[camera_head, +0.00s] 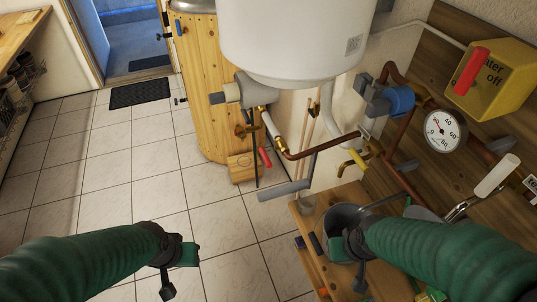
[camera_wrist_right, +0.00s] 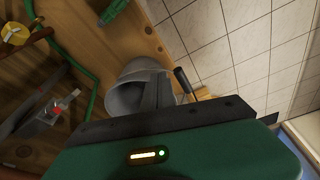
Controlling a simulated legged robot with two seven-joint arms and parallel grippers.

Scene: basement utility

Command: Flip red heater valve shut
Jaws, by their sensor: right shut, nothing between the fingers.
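A small red handle (camera_head: 265,157) hangs by the pipework under the white heater tank (camera_head: 295,38), in front of the wooden cabinet. A larger red lever (camera_head: 472,72) sits on a yellow box (camera_head: 497,85) with partly visible lettering ending "ater off". The frames do not settle which red part is the heater valve. My left gripper (camera_head: 178,268) is over the tiled floor, well apart from both; its jaw state is unclear. My right gripper (camera_head: 346,262) is shut and empty, low over the grey bucket (camera_head: 338,216), below and apart from both red parts.
The bucket also shows in the right wrist view (camera_wrist_right: 135,92). The tiled floor (camera_head: 110,170) at left is open.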

